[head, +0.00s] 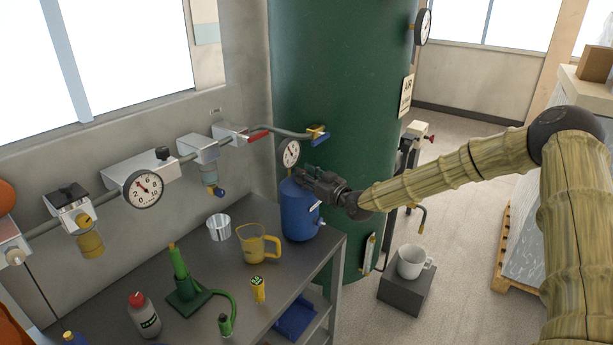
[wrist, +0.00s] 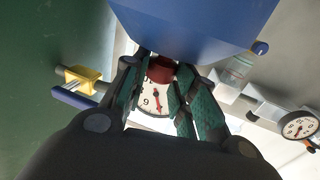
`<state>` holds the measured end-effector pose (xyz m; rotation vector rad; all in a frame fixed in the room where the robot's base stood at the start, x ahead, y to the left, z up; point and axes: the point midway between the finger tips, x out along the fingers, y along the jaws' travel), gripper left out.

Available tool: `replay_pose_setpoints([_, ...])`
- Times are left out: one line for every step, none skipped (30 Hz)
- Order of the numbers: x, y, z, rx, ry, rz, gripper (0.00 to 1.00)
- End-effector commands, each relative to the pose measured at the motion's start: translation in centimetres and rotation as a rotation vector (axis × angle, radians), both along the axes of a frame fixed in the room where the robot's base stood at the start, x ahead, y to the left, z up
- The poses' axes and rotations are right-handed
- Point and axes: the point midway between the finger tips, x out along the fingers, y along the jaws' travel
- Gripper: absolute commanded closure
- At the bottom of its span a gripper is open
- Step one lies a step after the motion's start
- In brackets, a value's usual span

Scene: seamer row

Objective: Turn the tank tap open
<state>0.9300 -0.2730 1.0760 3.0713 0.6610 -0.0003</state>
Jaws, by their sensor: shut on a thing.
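A large green tank (head: 335,90) stands behind the bench. A yellow valve with a blue lever (head: 318,133) sits at the end of the wall pipe, beside the tank; it also shows in the wrist view (wrist: 82,80). My gripper (head: 303,178) is at the top of a blue canister (head: 299,212) by the bench's right edge. In the wrist view the canister (wrist: 200,25) fills the top. My gripper (wrist: 161,88) is shut on its dark red cap (wrist: 160,69), well apart from the yellow valve. Whether the canister is lifted slightly, I cannot tell.
The bench (head: 212,279) also holds a yellow jug (head: 254,246), a metal cup (head: 219,227), a green stand (head: 187,295) and a bottle (head: 143,314). A gauge (head: 289,153) is close behind my gripper. A white mug (head: 412,262) sits on a dark block right of the bench.

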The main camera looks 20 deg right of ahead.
Motion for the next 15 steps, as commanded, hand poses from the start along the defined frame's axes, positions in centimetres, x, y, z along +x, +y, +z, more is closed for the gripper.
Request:
replay_pose_setpoints([0.02,-0.04,-0.02,0.0,0.0,-0.009,0.96])
replay_pose_setpoints([-0.01,-0.04,-0.04,0.0,0.0,-0.016,0.96])
replay_pose_setpoints([-0.02,-0.01,-0.06,0.0,0.0,-0.026,0.96])
replay_pose_setpoints([-0.03,0.05,-0.06,0.0,0.001,-0.035,0.96])
replay_pose_setpoints([-0.04,0.12,-0.03,0.0,0.0,-0.044,0.96])
replay_pose_setpoints([-0.05,0.19,0.0,0.0,0.0,-0.058,0.96])
replay_pose_setpoints([-0.06,0.19,-0.01,0.0,0.0,-0.071,0.96])
replay_pose_setpoints([-0.06,0.19,-0.02,0.0,0.0,-0.084,0.96])
replay_pose_setpoints([-0.08,0.24,-0.06,-0.001,0.0,-0.102,0.96])
replay_pose_setpoints([-0.1,0.32,-0.07,-0.001,0.0,-0.116,0.96])
replay_pose_setpoints([-0.12,0.35,-0.07,0.0,0.0,-0.131,0.96])
replay_pose_setpoints([-0.13,0.38,-0.07,-0.001,0.0,-0.152,0.96])
replay_pose_setpoints([-0.13,0.41,-0.07,0.0,0.0,-0.169,0.96])
replay_pose_setpoints([-0.13,0.45,-0.07,-0.002,0.0,-0.185,0.96])
replay_pose_setpoints([-0.13,0.46,-0.07,-0.001,0.0,-0.208,0.96])
